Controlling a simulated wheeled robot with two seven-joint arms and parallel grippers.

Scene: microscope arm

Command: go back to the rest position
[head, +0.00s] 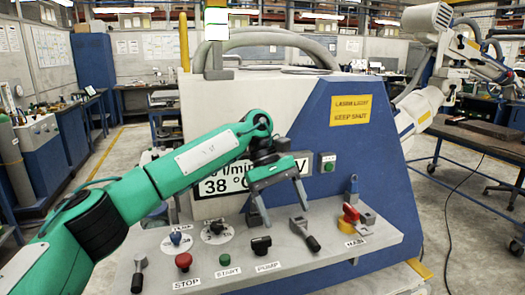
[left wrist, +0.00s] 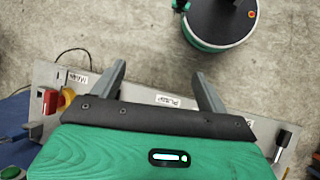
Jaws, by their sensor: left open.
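My left arm, green with grey gripper fingers, reaches in from the left in the head view. My left gripper (head: 285,208) is open and empty, pointing down above the grey control panel (head: 205,278). Its fingers appear apart from the panel's controls, above the pump knob (head: 261,245) and a black-handled lever (head: 304,235). In the left wrist view the two spread fingers (left wrist: 160,76) show with nothing between them, over the panel's edge and the floor. My right gripper shows in neither view.
The panel bears a red stop button (head: 183,261), a green start button (head: 224,260), a left lever (head: 138,272) and a red-and-yellow main switch (head: 349,219). Behind stands a white-and-blue cabinet (head: 365,150). A workbench (head: 480,145) with a white machine is at right. Floor at right is mostly clear.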

